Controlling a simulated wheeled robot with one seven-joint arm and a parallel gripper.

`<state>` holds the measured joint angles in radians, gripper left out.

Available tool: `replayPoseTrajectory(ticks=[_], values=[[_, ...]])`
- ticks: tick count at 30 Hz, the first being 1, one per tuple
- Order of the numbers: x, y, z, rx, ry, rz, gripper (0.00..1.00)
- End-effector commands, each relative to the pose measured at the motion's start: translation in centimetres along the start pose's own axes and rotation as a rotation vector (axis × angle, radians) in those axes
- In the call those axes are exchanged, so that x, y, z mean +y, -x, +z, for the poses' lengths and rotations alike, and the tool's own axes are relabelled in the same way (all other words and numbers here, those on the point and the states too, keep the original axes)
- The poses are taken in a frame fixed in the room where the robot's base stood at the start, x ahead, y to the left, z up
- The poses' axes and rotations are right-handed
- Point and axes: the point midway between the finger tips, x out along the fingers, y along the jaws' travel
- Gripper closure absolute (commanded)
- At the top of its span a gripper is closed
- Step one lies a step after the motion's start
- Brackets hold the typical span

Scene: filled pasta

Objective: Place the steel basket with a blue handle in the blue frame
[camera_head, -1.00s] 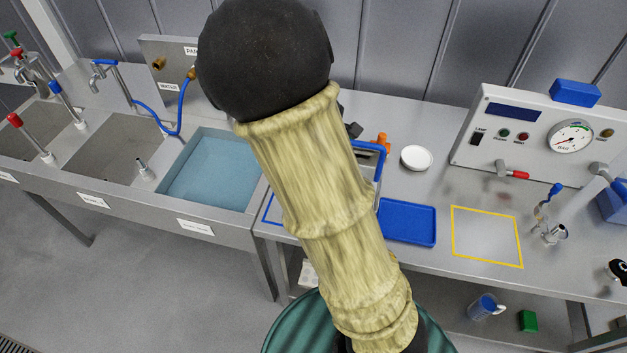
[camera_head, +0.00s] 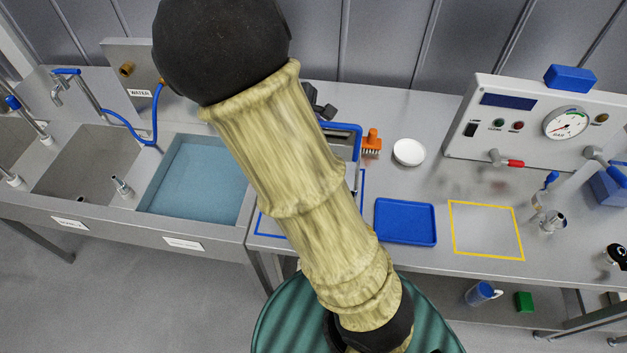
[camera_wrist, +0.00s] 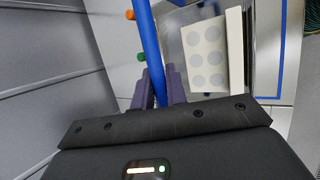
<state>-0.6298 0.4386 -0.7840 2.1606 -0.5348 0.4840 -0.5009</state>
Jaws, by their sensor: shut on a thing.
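My gripper (camera_wrist: 163,85) is shut on the blue handle (camera_wrist: 147,40) of the steel basket. The basket's metal wall (camera_wrist: 250,75) shows in the wrist view, with a white piece bearing several grey round marks inside it. In the head view my arm hides most of the basket and my gripper; part of the blue handle (camera_head: 357,137) shows right of the arm. The blue frame (camera_head: 361,205) is a taped outline on the bench, partly hidden by the arm. A blue line (camera_wrist: 283,50) runs beside the basket in the wrist view. I cannot tell whether the basket touches the bench.
An orange brush (camera_head: 371,143) and a white dish (camera_head: 408,152) stand close right of the basket. A blue tray (camera_head: 406,222) and a yellow outline (camera_head: 486,230) lie farther right. A water-filled sink (camera_head: 195,180) is to the left. A gauge panel (camera_head: 530,120) stands at back right.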

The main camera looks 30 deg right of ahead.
Motion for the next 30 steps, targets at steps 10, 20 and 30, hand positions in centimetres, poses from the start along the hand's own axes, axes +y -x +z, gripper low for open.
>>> replayPoseTrajectory(ticks=[10, 20, 30], values=[[-2.2, -3.9, -1.3, -0.004, 0.001, -0.001, 1.0], [-2.4, -4.3, -1.6, 0.0, -0.001, 0.001, 1.0], [-3.6, -6.4, -2.2, -0.005, 0.0, -0.001, 1.0]])
